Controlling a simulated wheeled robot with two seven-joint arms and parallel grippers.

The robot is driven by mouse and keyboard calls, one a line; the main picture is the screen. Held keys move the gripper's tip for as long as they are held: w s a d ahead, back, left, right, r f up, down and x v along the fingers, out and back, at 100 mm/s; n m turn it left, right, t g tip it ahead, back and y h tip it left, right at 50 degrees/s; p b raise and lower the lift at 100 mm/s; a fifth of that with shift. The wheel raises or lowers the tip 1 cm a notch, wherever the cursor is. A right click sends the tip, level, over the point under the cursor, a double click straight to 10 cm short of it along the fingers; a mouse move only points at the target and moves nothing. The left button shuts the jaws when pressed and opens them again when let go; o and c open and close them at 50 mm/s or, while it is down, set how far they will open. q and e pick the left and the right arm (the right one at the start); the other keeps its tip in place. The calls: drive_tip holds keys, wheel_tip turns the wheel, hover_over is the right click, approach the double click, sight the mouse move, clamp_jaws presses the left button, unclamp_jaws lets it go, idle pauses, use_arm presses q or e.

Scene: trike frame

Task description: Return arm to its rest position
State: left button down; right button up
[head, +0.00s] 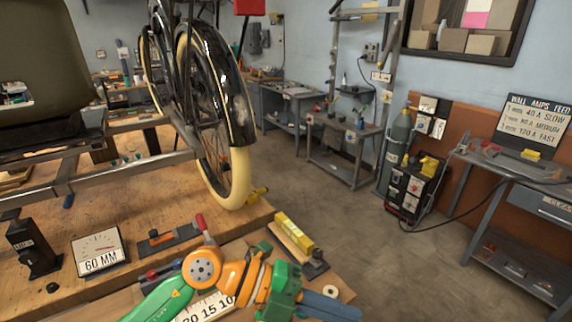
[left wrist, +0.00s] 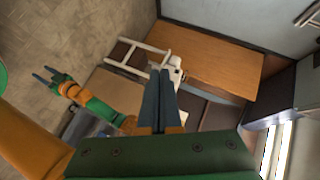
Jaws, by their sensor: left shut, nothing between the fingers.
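My left arm, green and orange, comes in at the bottom of the head view. Its gripper (head: 335,308) has blue fingers that point right, past the bench's front corner, and no object shows at them. In the left wrist view the two dark fingers (left wrist: 158,100) lie together, shut and empty, away from any surface. My right gripper (left wrist: 48,76) shows at the left of that view, above the floor. Its two fingers look apart with nothing between them. The right gripper does not show in the head view.
A wooden bench (head: 120,215) bears the trike frame with its wheel (head: 235,180), a 60 MM gauge (head: 100,252) and a yellow block (head: 294,232). Open concrete floor (head: 400,265) lies to the right. A welding cart (head: 410,185) and grey table (head: 515,165) stand farther right.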

use_arm(q)
drive_tip(key=w+a+r+n+t+h, duration=0.2)
drive_tip(key=w+r+n+t+h, duration=0.2)
drive_tip(key=r+n+t+h, duration=0.65)
drive_tip(key=w+a+n+t+y, duration=0.6)
drive_tip(key=a+n+t+y, duration=0.1)
drive_tip(key=n+t+y, duration=0.25)
drive_tip(key=w+a+f+n+y, duration=0.2)
drive_tip(key=a+f+n+y, duration=0.85)
drive_tip(key=f+y, duration=0.2)
drive_tip(key=s+a+f+n+g+y, duration=0.1)
drive_tip(key=s+a+f+g, duration=0.15)
drive_tip(key=f, duration=0.35)
drive_tip(key=s+a+f+n+g+y, duration=0.1)
drive_tip(key=s+a+f+g+y, duration=0.1)
drive_tip(key=s+f+g, duration=0.95)
drive_tip(key=s+f, duration=0.3)
drive_tip(key=s, duration=0.4)
drive_tip(key=s+a+f+g+h+b, duration=0.1)
drive_tip(key=s+f+b, duration=0.1)
drive_tip(key=f, duration=0.9)
drive_tip(key=s+f+g+b, duration=0.1)
drive_tip(key=s+f+b, duration=0.1)
drive_tip(key=f, duration=0.9)
drive_tip(key=s+a+f+m+g+b, duration=0.1)
drive_tip(key=s+a+f, duration=0.1)
drive_tip(key=s+f, duration=0.9)
drive_tip(key=shift+s+b, duration=0.3)
drive_tip(key=shift+s, duration=0.25)
